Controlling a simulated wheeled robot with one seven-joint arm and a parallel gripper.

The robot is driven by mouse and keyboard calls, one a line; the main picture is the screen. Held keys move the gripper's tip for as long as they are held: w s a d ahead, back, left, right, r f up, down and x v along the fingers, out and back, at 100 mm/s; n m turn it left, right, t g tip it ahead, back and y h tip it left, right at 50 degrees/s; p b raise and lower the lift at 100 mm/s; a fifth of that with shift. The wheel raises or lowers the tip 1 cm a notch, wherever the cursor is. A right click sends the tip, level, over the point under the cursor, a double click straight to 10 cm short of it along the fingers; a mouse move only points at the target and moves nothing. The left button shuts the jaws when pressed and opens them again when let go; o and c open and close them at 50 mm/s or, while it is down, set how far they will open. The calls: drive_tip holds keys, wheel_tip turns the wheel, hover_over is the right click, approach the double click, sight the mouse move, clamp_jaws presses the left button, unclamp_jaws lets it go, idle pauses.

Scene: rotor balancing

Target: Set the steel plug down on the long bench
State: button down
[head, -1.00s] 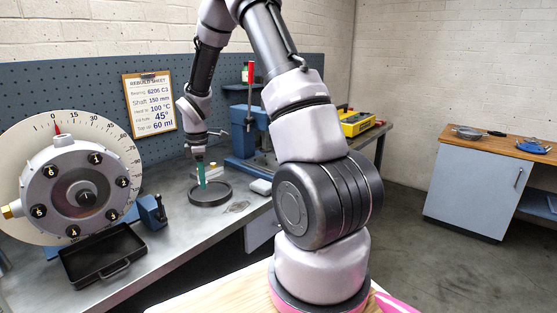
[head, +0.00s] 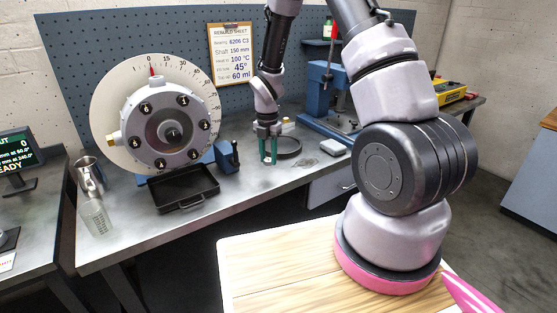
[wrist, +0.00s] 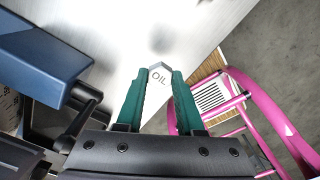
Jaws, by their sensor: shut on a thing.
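The steel plug (wrist: 159,78), a small grey hex piece marked OIL, sits between the green fingertips of my gripper (wrist: 158,92) in the wrist view. In the head view the plug is too small to make out clearly. The bare grey bench top also shows in the wrist view (wrist: 115,40). I cannot tell whether the plug touches the bench.
The rotor with its dial (head: 160,125) stands at the left, with a black tray (head: 183,187) before it. A blue press (head: 325,100) stands behind. The bench front between tray and dish is clear.

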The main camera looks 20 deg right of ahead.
sight(268, 160)
drive_tip(key=shift+f, duration=2.1)
drive_tip(key=shift+f, duration=0.35)
drive_tip(key=c, duration=0.5)
unclamp_jaws()
drive_tip(key=shift+c, duration=0.2)
